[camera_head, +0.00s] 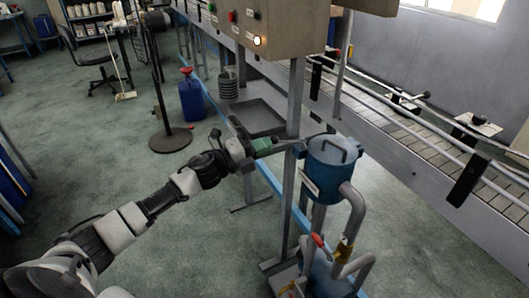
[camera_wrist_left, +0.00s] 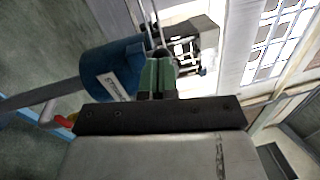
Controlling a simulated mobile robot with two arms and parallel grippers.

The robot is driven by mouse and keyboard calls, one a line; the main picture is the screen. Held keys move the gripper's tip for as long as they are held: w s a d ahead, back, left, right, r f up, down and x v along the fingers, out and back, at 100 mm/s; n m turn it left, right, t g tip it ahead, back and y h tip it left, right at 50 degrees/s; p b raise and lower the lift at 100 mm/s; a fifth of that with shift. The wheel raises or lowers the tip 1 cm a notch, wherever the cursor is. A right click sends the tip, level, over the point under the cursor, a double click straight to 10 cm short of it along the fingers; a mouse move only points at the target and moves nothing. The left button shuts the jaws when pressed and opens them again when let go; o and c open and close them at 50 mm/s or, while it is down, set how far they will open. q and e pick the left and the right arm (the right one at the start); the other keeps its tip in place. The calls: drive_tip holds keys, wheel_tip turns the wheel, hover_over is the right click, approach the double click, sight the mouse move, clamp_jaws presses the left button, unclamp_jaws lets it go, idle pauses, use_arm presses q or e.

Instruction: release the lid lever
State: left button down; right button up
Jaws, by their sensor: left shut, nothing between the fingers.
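The blue strainer pot (camera_head: 333,172) stands on pipes at the centre right of the head view, with a round lid (camera_head: 334,150) and a bent handle on top. A thin grey lever (camera_head: 290,143) sticks out from the pot's upper left side. My left gripper (camera_head: 268,145), with green fingers, is at the lever's outer end; I cannot tell whether they touch. In the left wrist view the shut green fingers (camera_wrist_left: 158,74) are beside the blue pot (camera_wrist_left: 112,68), which lies left of them with its white label showing. My right gripper is not in view.
A conveyor (camera_head: 430,150) runs behind the pot on the right. A control box (camera_head: 265,22) hangs above on a grey post. Pipes (camera_head: 350,215) with a red-handled valve stand below the pot. A blue canister (camera_head: 192,100) and a round-based stand (camera_head: 170,140) are behind my left arm.

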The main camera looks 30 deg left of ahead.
use_arm(q)
drive_tip(key=shift+w+a, duration=0.25)
drive_tip(key=shift+w, duration=0.15)
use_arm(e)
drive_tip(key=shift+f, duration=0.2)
